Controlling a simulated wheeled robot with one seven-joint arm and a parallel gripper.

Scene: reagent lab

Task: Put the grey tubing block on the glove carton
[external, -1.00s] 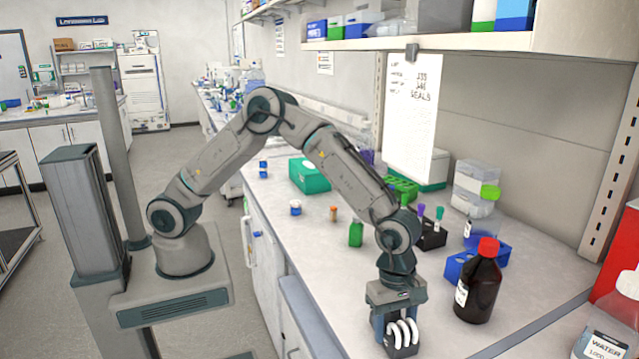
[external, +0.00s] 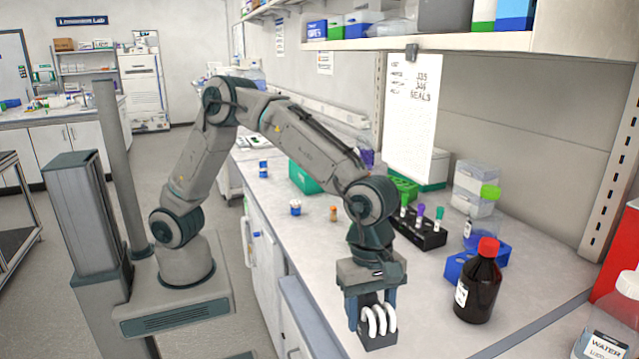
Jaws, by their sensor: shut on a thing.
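The grey tubing block (external: 378,341), a dark grey block with white rings of tubing, is between the fingers of my gripper (external: 373,308) at the front of the bench. My gripper is shut on it and points down. The block looks held just above the bench top, though the gap is hard to judge. The likely glove carton is a green box (external: 303,179) farther back on the bench, up and left of my gripper. My arm hides its right part and most of its top.
A brown bottle with a red cap (external: 478,285) stands right of my gripper. Behind it are a blue rack (external: 462,268) and a dark tube rack (external: 428,238). Small vials (external: 296,208) stand between gripper and carton. The front left bench top (external: 310,262) is clear.

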